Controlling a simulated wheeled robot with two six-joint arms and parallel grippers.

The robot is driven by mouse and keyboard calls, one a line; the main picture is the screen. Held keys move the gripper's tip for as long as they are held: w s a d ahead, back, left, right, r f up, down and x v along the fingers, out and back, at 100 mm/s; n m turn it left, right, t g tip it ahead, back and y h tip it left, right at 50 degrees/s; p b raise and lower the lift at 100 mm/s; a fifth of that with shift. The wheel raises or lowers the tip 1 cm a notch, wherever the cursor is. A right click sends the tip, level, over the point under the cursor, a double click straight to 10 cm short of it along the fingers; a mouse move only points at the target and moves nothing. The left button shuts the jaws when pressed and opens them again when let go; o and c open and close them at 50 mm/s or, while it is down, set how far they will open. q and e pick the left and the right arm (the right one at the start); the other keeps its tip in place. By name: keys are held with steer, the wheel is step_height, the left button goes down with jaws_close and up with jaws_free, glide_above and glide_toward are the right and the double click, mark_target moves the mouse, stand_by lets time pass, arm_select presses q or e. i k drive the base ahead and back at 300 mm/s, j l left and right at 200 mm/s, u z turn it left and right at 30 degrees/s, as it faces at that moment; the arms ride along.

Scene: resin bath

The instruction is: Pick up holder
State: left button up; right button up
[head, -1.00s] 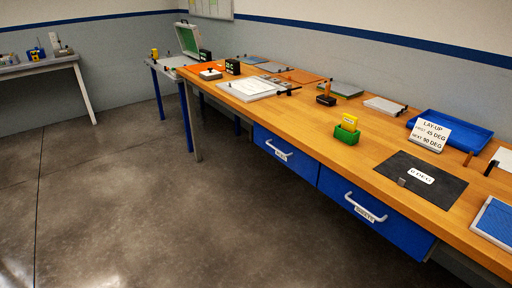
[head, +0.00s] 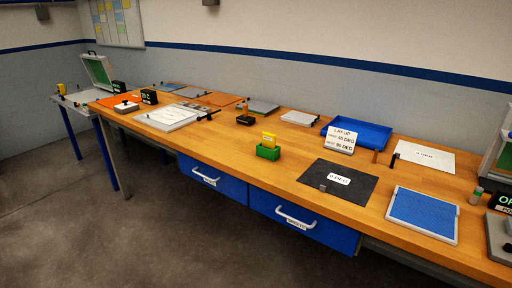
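No thing in view is labelled as a holder, so I cannot tell for sure which one the task means. A small green open-topped box (head: 268,152) stands near the middle of the wooden bench, with a yellow card (head: 268,138) upright in it. A white lay-up sign (head: 341,140) stands tilted in front of a blue tray (head: 374,132). Neither of my grippers is in view.
The wooden bench (head: 290,178) has blue drawers (head: 212,180) below its front edge. A black sheet (head: 352,187) and a blue framed panel (head: 423,214) lie on its right part. A black block (head: 245,120) sits behind the green box. Bare floor lies in front.

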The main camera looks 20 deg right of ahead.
mark_target(271, 155)
steer(key=i+z, duration=0.25)
steer(key=z, duration=0.25)
steer(key=i+j+z, duration=0.15)
steer(key=z, duration=0.35)
steer(key=i+j+z, duration=0.2)
steer(key=z, duration=0.25)
steer(key=i+j, duration=0.15)
steer(key=j, duration=0.15)
steer(key=i+j+z, duration=0.1)
steer(key=j, duration=0.25)
steer(key=i+j, duration=0.2)
steer(key=j, duration=0.15)
steer(key=i+j+z, duration=0.15)
steer(key=j, duration=0.15)
steer(key=i+j, duration=0.1)
steer(key=j, duration=0.25)
steer(key=i+j+z, duration=0.1)
steer(key=j, duration=0.25)
